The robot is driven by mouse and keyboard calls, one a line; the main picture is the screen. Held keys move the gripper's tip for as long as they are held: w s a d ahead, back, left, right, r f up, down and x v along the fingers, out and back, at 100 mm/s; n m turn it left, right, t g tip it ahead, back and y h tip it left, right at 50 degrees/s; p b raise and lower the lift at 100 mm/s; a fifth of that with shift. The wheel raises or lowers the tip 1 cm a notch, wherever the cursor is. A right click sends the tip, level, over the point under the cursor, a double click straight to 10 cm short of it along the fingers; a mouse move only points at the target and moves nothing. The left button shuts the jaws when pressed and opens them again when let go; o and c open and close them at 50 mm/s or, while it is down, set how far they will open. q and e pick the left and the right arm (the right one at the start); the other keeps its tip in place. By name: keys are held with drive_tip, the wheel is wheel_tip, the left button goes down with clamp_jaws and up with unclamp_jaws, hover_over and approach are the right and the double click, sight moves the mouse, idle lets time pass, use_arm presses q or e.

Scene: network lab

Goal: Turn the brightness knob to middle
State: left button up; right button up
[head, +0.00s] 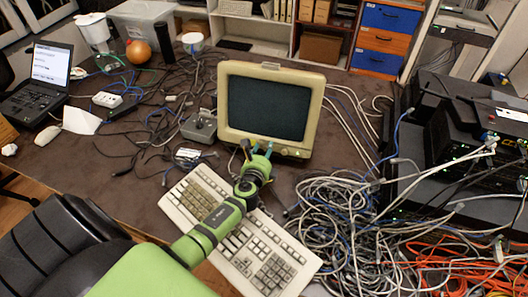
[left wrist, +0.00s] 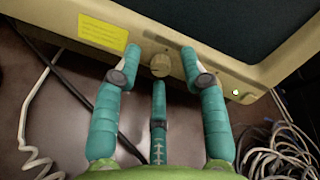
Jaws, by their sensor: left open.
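The beige CRT monitor (head: 229,128) stands on the brown desk with a dark screen. In the left wrist view, its front bezel (left wrist: 215,65) carries a small round beige knob (left wrist: 159,66). The knob's pointer direction is too faint to read. My left gripper (head: 256,150) is at the bezel's lower edge and hides the knob in the head view. In the left wrist view, the teal fingers of my left gripper (left wrist: 161,55) are spread open, with two tips either side of the knob and a third below it. I cannot tell whether they touch it. My right gripper is not in view.
A beige keyboard (head: 272,272) lies under my left arm. Tangled cables (head: 335,225) cover the desk to the right, near network equipment (head: 470,150). A yellow label (left wrist: 103,33) is on the bezel left of the knob, and a green light (left wrist: 235,92) is to its right.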

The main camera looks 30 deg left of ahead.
use_arm(q)
clamp_jaws()
drive_tip(key=shift+m, duration=0.4)
drive_tip(key=m, duration=0.4)
drive_tip(key=shift+a+r, duration=0.1)
drive_tip(key=shift+r, duration=0.05)
drive_tip(key=m+p, duration=0.1)
drive_tip(key=m, duration=0.4)
drive_tip(key=shift+r+m+t+h+p, duration=0.1)
drive_tip(key=shift+m+t+h+p, duration=0.2)
drive_tip(key=shift+p, duration=0.1)
drive_tip(key=m+p, duration=0.2)
drive_tip(key=m, duration=0.4)
drive_tip(key=shift+w+r+m+h, duration=0.1)
drive_tip(key=shift+m+h, duration=0.2)
drive_tip(key=m+p, duration=0.2)
drive_tip(key=m, duration=0.2)
drive_tip(key=shift+m+h, duration=0.3)
drive_tip(key=shift+m+p, duration=0.55)
drive_tip(key=shift+m, duration=0.95)
